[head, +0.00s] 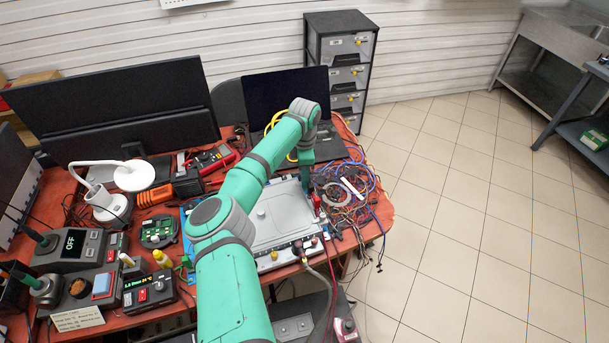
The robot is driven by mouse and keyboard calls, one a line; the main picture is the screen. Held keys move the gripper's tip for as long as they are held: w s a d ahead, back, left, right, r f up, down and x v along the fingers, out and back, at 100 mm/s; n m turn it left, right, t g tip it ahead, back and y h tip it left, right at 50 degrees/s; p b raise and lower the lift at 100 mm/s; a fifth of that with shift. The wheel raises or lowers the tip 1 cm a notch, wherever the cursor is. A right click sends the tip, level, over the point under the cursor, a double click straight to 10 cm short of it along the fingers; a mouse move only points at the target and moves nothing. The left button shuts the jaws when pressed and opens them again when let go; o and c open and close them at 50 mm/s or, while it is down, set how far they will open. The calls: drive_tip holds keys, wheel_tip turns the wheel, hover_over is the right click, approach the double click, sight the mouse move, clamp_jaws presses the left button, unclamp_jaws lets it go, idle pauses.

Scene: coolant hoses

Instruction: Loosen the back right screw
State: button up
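A pale grey, flat rectangular unit (277,222) lies on the red-topped bench, with fittings along its front edge. Its back right corner is largely covered by my arm's end. My gripper (309,187) points down at that corner from above. Its fingers are too small and dark to tell whether they are open, or whether they hold or touch anything. The back right screw cannot be made out. A small red part (316,203) shows just below and right of my gripper, at the unit's right edge.
Tangled cables (347,192) lie right of the unit, close to my gripper. An open laptop (287,97) stands behind it. A multimeter (212,159), a monitor (115,105), a white lamp (134,176) and a soldering station (72,247) crowd the left. The floor to the right is clear.

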clamp_jaws()
drive_tip(key=shift+n, duration=0.4)
drive_tip(key=shift+a+n, duration=0.1)
drive_tip(key=shift+n, duration=1)
drive_tip(key=n, duration=0.9)
drive_tip(key=shift+r+n, duration=0.1)
drive_tip(key=shift+n, duration=0.3)
drive_tip(key=n, duration=0.5)
drive_tip(key=shift+s, duration=0.1)
drive_tip(key=shift+o, duration=0.9)
unclamp_jaws()
